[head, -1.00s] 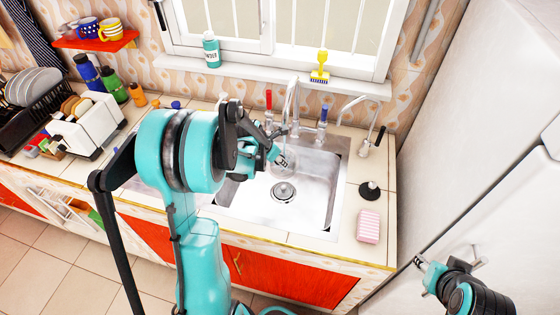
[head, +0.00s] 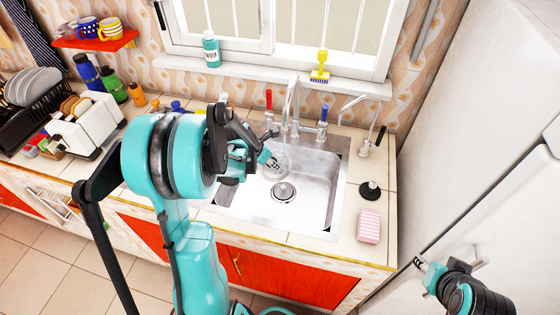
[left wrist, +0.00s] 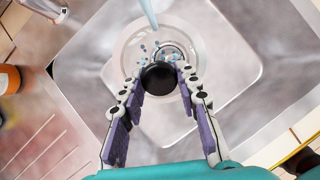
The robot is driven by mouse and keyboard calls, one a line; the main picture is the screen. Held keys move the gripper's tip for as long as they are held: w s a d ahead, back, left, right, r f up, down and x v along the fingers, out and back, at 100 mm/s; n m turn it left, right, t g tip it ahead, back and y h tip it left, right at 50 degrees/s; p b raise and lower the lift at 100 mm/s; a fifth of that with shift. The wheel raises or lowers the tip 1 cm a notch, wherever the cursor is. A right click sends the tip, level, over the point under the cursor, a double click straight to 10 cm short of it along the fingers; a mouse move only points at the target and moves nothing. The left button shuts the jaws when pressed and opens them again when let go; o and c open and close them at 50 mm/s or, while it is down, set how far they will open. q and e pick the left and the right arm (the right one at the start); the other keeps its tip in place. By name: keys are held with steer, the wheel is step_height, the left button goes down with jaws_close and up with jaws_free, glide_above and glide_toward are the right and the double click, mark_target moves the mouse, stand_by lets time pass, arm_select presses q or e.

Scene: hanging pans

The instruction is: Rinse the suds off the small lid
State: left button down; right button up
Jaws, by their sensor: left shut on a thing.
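The small lid (left wrist: 132,62) is a clear round disc with a black knob (left wrist: 160,77). My left gripper (head: 270,160) is shut on the knob and holds the lid over the sink (head: 311,185); it also shows in the left wrist view (left wrist: 161,84). A pale blue stream of water (left wrist: 150,12) comes down at the lid's far side in that view. Several blue suds spots (left wrist: 146,50) show on the lid near the knob. In the head view the lid is faint and partly behind the gripper. My right gripper (head: 418,263) is at the lower right, apart from the sink, its jaw opening unclear.
The tap (head: 290,95) with red and blue handles stands behind the sink. A pink sponge (head: 368,226) and a black plunger-like stopper (head: 370,190) lie right of the sink. A toaster (head: 85,127) and dish rack stand left. The white fridge (head: 465,150) bounds the right.

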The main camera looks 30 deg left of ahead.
arm_select(q)
steer(key=s, duration=0.2)
steer(key=s+a, duration=0.1)
steer(key=s, duration=0.2)
steer(key=shift+a, duration=0.1)
steer(key=shift+s+r, duration=0.1)
stand_by(1.3)
steer(key=s+a+r+p, duration=0.1)
steer(key=s+r+p, duration=0.1)
steer(key=s+r, duration=0.2)
steer(key=shift+s+p, duration=0.4)
steer(key=shift+a+f, duration=0.1)
